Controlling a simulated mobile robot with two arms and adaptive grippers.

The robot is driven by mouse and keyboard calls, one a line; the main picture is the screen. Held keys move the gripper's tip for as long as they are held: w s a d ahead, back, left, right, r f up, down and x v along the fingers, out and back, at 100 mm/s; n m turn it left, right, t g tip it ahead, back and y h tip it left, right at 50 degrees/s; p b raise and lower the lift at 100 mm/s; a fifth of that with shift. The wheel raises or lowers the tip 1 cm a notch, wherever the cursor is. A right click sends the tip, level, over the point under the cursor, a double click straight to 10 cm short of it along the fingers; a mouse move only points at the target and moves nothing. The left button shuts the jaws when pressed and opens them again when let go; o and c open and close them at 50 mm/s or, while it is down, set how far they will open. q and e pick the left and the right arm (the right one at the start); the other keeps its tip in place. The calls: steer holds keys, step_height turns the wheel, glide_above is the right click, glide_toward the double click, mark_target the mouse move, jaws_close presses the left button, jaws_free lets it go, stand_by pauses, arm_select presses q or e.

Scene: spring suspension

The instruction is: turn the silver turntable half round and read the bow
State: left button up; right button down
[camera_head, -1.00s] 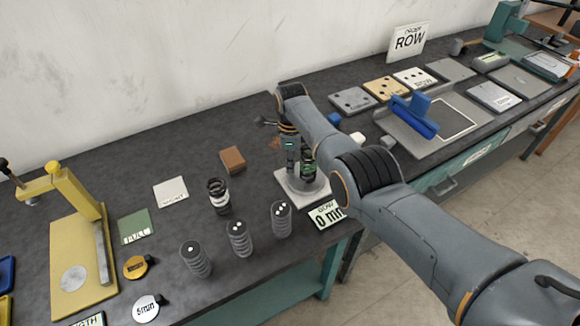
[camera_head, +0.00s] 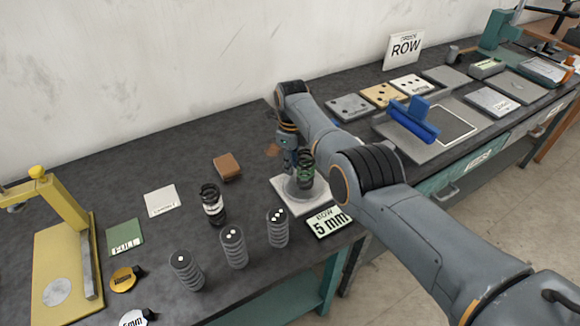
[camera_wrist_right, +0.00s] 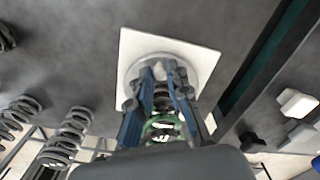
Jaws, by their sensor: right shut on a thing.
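The silver turntable (camera_head: 294,188) sits on a pale square plate (camera_head: 284,203); it also shows in the right wrist view (camera_wrist_right: 202,62). The exact grip point is partly hidden. My left gripper is not in view.
Several grey coil springs (camera_head: 233,247) stand left of the readout, near the front edge. A black-and-white spring (camera_head: 212,205) and a brown block (camera_head: 228,167) stand farther left. A yellow stand (camera_head: 68,245) is at the left. A blue-handled tool (camera_head: 414,122) lies to the right.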

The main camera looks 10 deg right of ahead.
steer(key=shift+d+m, duration=0.2)
steer(key=shift+m, duration=0.2)
stand_by(0.3)
steer(key=c, duration=1.3)
jaws_free()
steer(key=shift+w+r, duration=0.1)
steer(key=shift+r, duration=0.1)
step_height(320, 180, up, 12)
steer(key=shift+f, duration=0.2)
steer(key=shift+f, duration=0.1)
